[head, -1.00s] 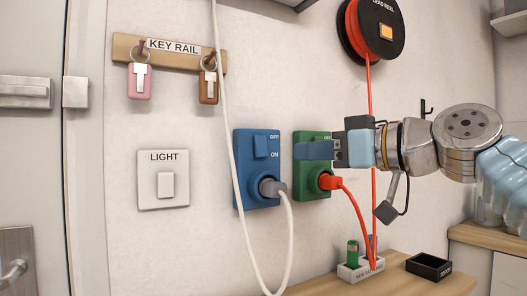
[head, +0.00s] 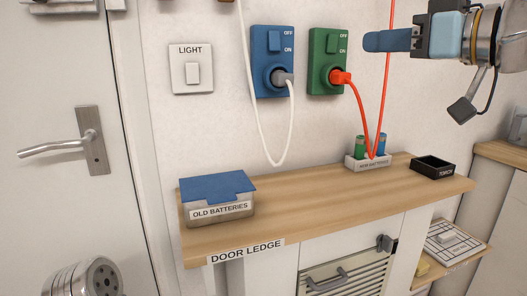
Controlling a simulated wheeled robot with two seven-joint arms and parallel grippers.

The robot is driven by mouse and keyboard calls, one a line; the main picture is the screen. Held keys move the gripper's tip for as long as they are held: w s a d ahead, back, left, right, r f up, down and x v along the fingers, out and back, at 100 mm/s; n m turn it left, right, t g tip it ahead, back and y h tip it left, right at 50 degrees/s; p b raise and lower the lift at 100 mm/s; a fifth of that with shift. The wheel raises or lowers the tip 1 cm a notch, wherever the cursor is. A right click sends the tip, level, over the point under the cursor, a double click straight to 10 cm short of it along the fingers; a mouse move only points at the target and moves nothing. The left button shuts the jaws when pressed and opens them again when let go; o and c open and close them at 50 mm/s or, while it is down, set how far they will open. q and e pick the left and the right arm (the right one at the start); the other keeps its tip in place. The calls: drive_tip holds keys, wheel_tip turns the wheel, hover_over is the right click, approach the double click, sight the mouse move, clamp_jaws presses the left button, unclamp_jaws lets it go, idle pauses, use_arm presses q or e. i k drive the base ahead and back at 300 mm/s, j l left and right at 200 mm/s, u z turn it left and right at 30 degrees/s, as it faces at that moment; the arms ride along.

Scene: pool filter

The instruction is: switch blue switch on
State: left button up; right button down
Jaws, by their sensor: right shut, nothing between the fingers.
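The blue switch (head: 274,41) is a rocker on the upper part of a blue wall box (head: 262,78), with OFF lettered above ON beside it. A grey plug with a white cord sits in the socket below it. I cannot tell which way the rocker is tipped. My right gripper (head: 366,41) is shut and empty. In the picture it lies right of the green wall box (head: 318,75), at about the height of the switches and well to the right of the blue switch. My left gripper is not in view.
The green box has its own rocker and a red plug and cord. A light switch (head: 193,75) is left of the blue box. On the ledge (head: 300,205) below stand an old batteries box (head: 218,200), a new batteries holder (head: 362,163) and a black tray (head: 432,168).

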sight(274, 36)
drive_tip(key=k+l, duration=0.85)
drive_tip(key=l, duration=0.2)
